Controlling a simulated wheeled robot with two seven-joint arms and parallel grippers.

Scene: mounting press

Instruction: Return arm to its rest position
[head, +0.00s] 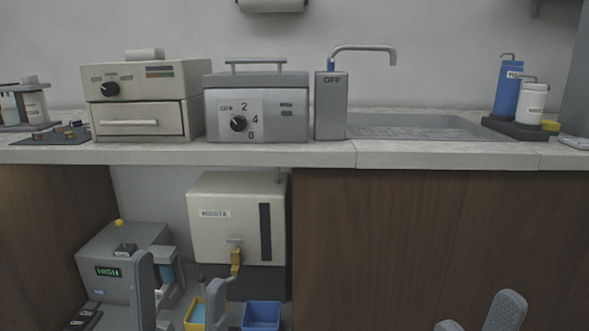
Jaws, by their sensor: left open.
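My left gripper (180,275) is at the lower left in the head view. Its two grey fingers stand upright and apart, with nothing held between them. They are in front of the open bay under the counter, between the grey machine with a green HIGH display (125,262) and the small bins. My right gripper (480,311) shows only its fingertips at the bottom right edge. They are apart and empty, in front of the brown cabinet. The rest of both arms is out of view or cut off.
A cream box (222,222) with a yellow-brown lever stands in the bay. A yellow bin (193,314) and a blue bin (262,313) are below it. The counter (300,155) holds two dial machines, a faucet and bottles.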

